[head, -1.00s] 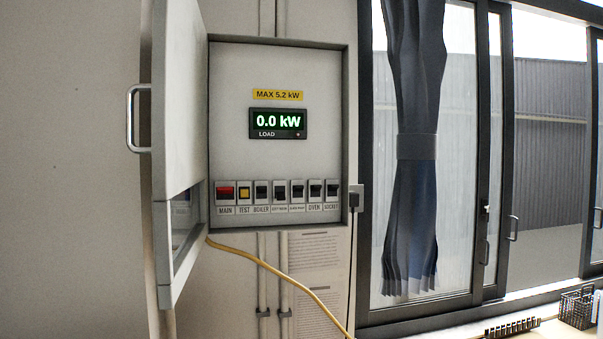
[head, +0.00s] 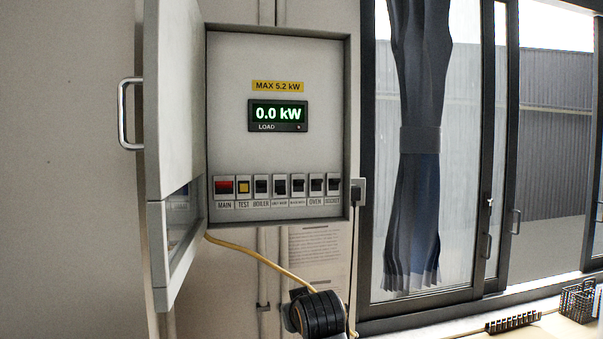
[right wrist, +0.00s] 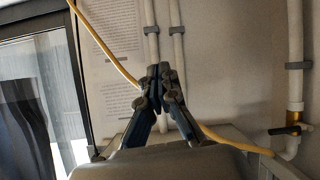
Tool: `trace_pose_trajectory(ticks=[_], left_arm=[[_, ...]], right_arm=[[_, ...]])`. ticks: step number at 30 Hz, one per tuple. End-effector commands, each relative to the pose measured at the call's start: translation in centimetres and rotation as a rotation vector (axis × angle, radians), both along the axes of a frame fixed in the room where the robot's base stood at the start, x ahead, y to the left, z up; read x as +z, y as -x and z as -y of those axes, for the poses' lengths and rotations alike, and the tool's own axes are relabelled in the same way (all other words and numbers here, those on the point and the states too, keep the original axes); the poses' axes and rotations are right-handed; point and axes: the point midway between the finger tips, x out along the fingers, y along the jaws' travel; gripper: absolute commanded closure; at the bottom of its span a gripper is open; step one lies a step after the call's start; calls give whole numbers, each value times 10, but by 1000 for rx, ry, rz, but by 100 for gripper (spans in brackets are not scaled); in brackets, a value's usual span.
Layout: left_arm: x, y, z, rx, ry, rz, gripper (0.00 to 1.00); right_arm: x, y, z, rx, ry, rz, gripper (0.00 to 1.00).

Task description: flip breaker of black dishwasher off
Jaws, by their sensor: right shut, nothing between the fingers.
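The breaker panel (head: 225,100) stands open on the wall in the head view. Its bottom row holds a red MAIN switch (head: 224,187), a yellow TEST button (head: 243,187) and several black breakers. The labels of the two middle breakers, the left one (head: 280,186) and the right one (head: 297,186), are too small to read surely. The BOILER (head: 262,186), OVEN (head: 316,185) and SOCKET (head: 332,185) breakers flank them. No dishwasher is in view. My right gripper (right wrist: 163,76) is shut and empty in the right wrist view, in front of the wall pipes. My left gripper is not in view.
The panel door (head: 178,130) is swung open to the left, with a handle (head: 125,114). A yellow cable (head: 250,254) hangs below the panel. Window and curtain (head: 420,190) are right. A wire basket (head: 578,302) stands lower right.

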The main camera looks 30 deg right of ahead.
Motion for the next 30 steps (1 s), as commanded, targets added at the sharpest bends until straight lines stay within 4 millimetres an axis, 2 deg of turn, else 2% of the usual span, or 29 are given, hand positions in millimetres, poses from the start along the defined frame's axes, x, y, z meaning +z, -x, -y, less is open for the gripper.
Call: trace_pose_trajectory(ticks=[1, 6, 9, 13, 16, 19, 30], left_arm=[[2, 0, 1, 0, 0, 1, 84], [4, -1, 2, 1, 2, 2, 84], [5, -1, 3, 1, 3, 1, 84], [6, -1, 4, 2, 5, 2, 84], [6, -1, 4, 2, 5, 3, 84], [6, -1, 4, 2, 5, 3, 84], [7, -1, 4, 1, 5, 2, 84]], right_arm=[[41, -7, 5, -11, -6, 51, 100], [155, -12, 19, -40, -28, 189, 100], [213, -7, 26, -51, -43, 256, 100], [269, 4, 32, -60, -59, 323, 100], [294, 11, 34, -64, -66, 354, 100], [307, 14, 35, -66, -69, 369, 100], [310, 14, 36, -66, -69, 372, 100]])
